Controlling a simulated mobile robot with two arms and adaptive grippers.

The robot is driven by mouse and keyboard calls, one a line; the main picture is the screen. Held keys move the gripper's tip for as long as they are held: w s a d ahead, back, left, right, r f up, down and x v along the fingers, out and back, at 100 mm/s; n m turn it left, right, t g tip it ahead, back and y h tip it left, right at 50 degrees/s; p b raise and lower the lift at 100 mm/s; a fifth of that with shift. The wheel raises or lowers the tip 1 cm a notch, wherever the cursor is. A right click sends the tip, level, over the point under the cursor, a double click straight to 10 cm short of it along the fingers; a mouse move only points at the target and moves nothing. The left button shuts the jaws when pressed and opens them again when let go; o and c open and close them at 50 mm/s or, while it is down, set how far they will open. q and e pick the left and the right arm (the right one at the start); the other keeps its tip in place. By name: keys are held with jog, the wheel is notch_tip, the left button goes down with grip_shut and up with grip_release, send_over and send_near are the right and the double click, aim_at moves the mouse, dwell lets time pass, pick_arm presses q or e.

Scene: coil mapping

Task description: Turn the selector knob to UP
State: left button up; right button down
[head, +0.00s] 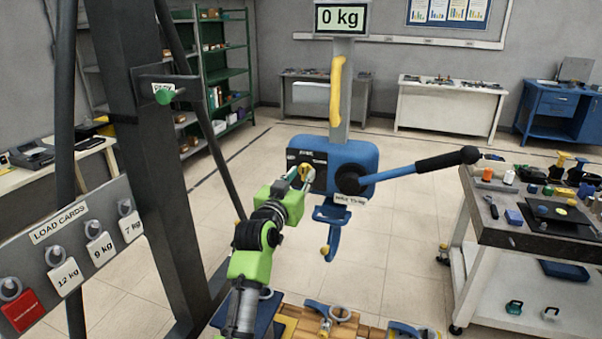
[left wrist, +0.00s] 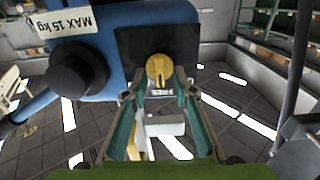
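The selector knob (left wrist: 159,69) is a round yellow dial on a black panel (left wrist: 185,43) of the blue hoist body (head: 358,160). In the head view the knob (head: 306,172) is partly hidden by my gripper. My green left gripper (head: 300,180) reaches up to the panel. In the left wrist view its two fingers (left wrist: 160,80) stand apart, one on each side of the knob; contact is not clear. A dark slot mark on the dial points down in that view, near a label that seems to read "FREE", partly hidden. My right gripper is not in view.
A blue lever with a black grip (head: 447,160) sticks out right from the hoist. A hook (head: 330,240) hangs below it. The load-card board (head: 75,245) is at left, a tool cart (head: 530,215) at right. A display (head: 341,18) reads 0 kg.

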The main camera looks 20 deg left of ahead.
pick_arm(q)
jog(key=shift+w, duration=0.25)
grip_shut()
jog(key=n+p, duration=0.2)
jog(key=n, duration=0.1)
jog(key=shift+r, duration=0.1)
jog(key=n+p, duration=0.2)
jog(key=n, duration=0.2)
jog(key=shift+a+n, duration=0.1)
jog(key=shift+n, duration=0.3)
dwell(0.4)
